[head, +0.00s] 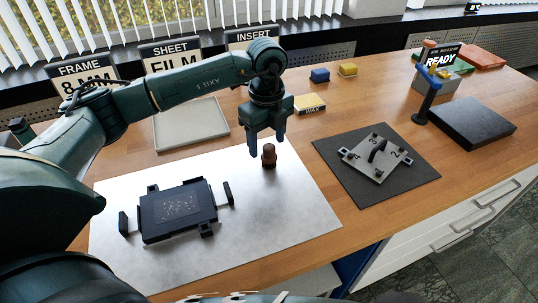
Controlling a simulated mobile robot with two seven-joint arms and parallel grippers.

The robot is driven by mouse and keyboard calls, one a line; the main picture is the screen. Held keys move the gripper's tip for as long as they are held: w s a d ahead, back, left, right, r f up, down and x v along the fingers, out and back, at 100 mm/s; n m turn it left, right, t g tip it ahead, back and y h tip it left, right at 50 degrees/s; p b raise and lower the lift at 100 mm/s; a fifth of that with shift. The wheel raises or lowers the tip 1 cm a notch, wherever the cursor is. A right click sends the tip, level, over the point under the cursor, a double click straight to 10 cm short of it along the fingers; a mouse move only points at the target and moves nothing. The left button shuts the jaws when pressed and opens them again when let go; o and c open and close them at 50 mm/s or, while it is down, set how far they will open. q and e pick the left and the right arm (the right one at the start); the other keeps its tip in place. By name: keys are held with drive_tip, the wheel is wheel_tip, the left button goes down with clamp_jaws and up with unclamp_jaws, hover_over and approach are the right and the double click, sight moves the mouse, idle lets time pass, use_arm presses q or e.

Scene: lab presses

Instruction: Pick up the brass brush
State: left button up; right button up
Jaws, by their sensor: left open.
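A small brown knobbed piece (269,157), which I take to be the brass brush, stands upright on the pale metal sheet (300,200). Its bristles cannot be made out. My left gripper (267,147) points down just above it, with its two blue fingers apart. The fingertips are close to the brown knob; I cannot tell whether they touch it. My right gripper is not in view.
A dark framed plate (178,208) lies on the sheet to the left. A dark mat (415,187) with a grey clamp plate (388,161) lies to the right. A blue stand (424,108) is farther right.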

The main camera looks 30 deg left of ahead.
sight(269, 146)
use_arm(q)
drive_tip(key=shift+w+d+f+p, duration=0.1)
drive_tip(key=shift+f+p, duration=0.15)
drive_tip(key=shift+f, duration=1.1)
drive_tip(key=shift+w+d+f+p, duration=0.1)
drive_tip(key=shift+f+p, duration=0.1)
drive_tip(key=shift+f, duration=1.15)
drive_tip(key=shift+c, duration=0.4)
drive_tip(key=c, duration=1)
drive_tip(key=shift+r, duration=0.1)
